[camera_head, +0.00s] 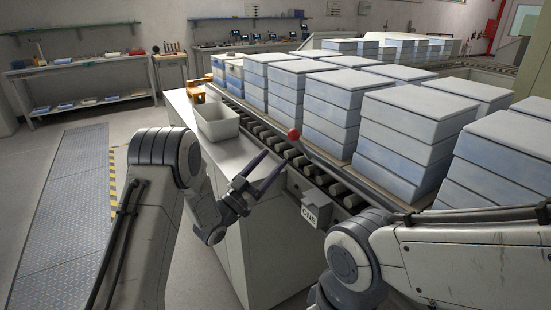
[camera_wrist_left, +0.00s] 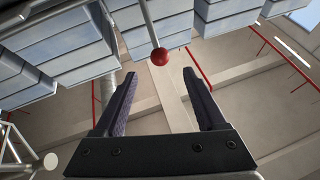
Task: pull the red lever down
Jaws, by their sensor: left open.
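The red lever's round red knob (camera_head: 294,134) shows above the roller conveyor in the head view, in front of the stacked boxes. In the left wrist view the red knob (camera_wrist_left: 160,57) hangs on a grey rod (camera_wrist_left: 149,22) from the top, just beyond and between the fingertips. My left gripper (camera_head: 273,162) is open and empty, its dark fingers pointing up toward the knob. The knob appears apart from both fingers. My right arm comes in at the lower right; its gripper is not in view.
Stacks of pale blue-white boxes (camera_head: 405,130) fill the conveyor (camera_head: 262,129). A box marked ONE (camera_head: 316,212) sticks out from the conveyor's front side. A pale bin (camera_head: 218,128) stands on the counter (camera_head: 227,158) at left. Open floor lies farther left.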

